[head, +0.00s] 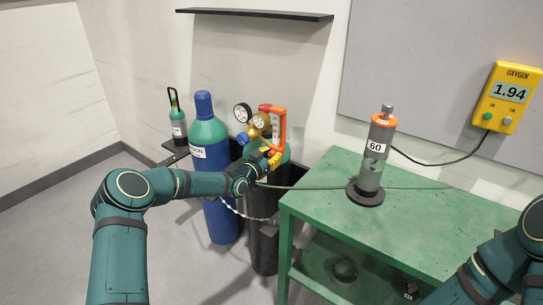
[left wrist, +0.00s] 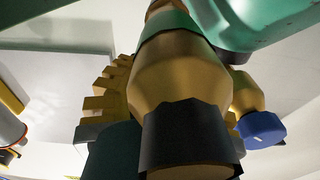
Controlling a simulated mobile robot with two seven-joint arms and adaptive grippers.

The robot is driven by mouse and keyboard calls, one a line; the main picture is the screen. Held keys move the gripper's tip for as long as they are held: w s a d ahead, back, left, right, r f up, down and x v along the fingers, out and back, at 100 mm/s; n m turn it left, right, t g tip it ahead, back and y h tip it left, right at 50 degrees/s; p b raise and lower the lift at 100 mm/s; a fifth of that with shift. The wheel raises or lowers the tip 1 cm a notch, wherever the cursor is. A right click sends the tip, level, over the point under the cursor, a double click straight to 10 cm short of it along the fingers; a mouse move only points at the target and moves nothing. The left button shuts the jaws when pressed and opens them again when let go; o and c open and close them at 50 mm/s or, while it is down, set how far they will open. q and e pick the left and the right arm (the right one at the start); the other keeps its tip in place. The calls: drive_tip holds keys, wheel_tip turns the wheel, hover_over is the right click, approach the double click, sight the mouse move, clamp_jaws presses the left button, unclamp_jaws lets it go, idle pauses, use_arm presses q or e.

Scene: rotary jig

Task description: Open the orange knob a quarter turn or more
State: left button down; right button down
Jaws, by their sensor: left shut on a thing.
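A regulator with two round gauges (head: 250,117) sits on top of a dark cylinder with a green shoulder (head: 262,225). An orange-framed flowmeter (head: 281,128) stands upright beside the gauges, with a red part (head: 264,107) to its left. I cannot pick out a separate orange knob in either view. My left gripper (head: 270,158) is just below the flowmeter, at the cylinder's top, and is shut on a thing. In the left wrist view, its yellow ridged finger (left wrist: 108,92) shows behind a large brass fitting (left wrist: 180,75), which hides what is held. My right gripper is out of view.
A tall blue cylinder (head: 218,218) stands left of the dark one. A green table (head: 425,215) at the right carries a grey cylinder marked 60 (head: 373,165). A yellow oxygen meter (head: 509,96) reads 1.94. A blue knob (left wrist: 262,128) shows in the left wrist view.

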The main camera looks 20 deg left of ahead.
use_arm(q)
drive_tip(key=n, duration=0.3)
drive_tip(key=shift+n, duration=2.2)
drive_tip(key=c, duration=0.7)
unclamp_jaws()
drive_tip(key=v, duration=1.2)
